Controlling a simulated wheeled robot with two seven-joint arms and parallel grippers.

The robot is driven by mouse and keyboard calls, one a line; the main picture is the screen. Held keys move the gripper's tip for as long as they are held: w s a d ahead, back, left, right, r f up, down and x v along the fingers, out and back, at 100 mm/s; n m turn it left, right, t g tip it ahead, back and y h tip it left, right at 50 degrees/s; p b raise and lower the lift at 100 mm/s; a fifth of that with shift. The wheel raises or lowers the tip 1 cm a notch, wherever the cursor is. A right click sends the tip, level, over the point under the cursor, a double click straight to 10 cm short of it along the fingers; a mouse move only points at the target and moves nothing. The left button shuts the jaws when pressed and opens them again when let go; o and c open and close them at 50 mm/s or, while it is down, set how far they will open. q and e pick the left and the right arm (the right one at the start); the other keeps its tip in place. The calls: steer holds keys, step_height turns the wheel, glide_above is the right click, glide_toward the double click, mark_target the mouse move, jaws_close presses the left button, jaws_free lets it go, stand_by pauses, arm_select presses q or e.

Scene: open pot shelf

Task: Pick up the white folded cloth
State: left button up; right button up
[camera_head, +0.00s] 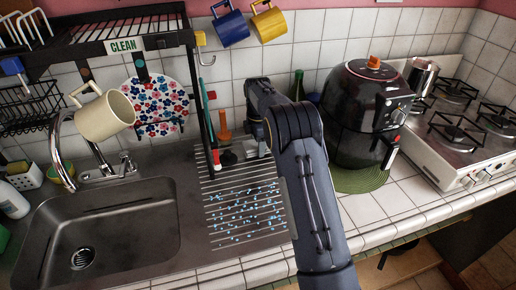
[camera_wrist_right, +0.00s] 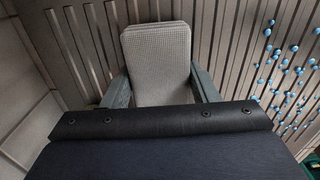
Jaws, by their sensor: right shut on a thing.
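The white folded cloth (camera_wrist_right: 157,48) shows in the right wrist view as a pale, finely woven flat block with rounded corners and layered edges. It stands between the two dark fingers of my right gripper (camera_wrist_right: 159,80), which are shut on its sides. In the head view my right gripper (camera_head: 259,136) is at the back of the ribbed drainboard, largely hidden behind my own arm. The cloth is mostly hidden there. My left gripper is not in view.
The ribbed drainboard (camera_head: 243,238) has blue droplets on its front part. The steel sink (camera_head: 140,240) is to the left. A black air fryer (camera_head: 350,105) stands close to the right of my arm. A dish rack (camera_head: 120,45) overhangs the left side.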

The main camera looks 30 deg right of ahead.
steer(key=s+a+r+b, duration=0.4)
steer(key=s+r, duration=0.7)
steer(key=s, duration=0.2)
steer(key=shift+s+a, duration=0.15)
steer(key=shift+s, duration=0.05)
